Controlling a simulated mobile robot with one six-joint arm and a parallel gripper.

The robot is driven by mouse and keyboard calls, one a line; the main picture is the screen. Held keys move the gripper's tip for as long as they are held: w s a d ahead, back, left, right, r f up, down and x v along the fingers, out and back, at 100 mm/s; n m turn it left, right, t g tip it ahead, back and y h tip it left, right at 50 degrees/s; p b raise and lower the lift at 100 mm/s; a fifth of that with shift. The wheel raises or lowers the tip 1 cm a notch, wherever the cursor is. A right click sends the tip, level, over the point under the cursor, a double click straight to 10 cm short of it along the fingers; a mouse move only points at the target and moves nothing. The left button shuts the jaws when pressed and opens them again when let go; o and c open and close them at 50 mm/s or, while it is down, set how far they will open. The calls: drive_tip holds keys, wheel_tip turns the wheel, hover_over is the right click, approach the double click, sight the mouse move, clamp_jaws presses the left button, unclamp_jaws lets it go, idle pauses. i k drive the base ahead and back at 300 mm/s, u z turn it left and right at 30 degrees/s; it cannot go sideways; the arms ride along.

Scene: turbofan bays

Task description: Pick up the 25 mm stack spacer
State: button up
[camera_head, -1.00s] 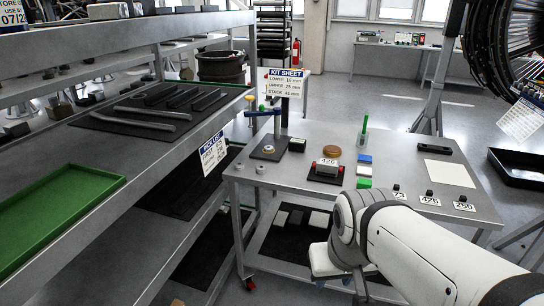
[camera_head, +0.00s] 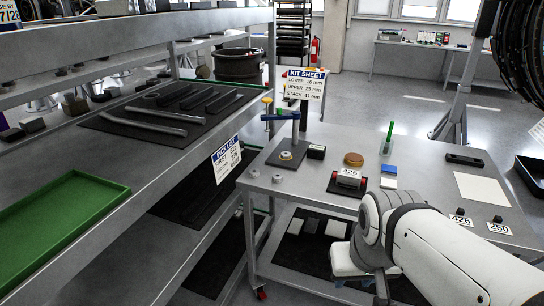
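Two small grey metal rings lie on the front left of the steel table: a left ring (camera_head: 254,173) and a right ring (camera_head: 278,178). Their heights are too small to read, so I cannot tell which, if either, is the 25 mm spacer. Behind them is a dark stand (camera_head: 287,156) with a post, a blue crossarm and a small ring at its base. The kit sheet (camera_head: 304,83) reads lower 16 mm, upper 25 mm, stack 41 mm. My gripper (camera_head: 382,290) is low at the table's front, apart from the rings; its fingers are mostly hidden and cut off.
A shelf with a green tray (camera_head: 60,215) stands left. A pick list (camera_head: 226,160) hangs at the shelf edge.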

sight(277, 178)
drive_tip(key=i, duration=1.35)
drive_tip(key=z, duration=0.05)
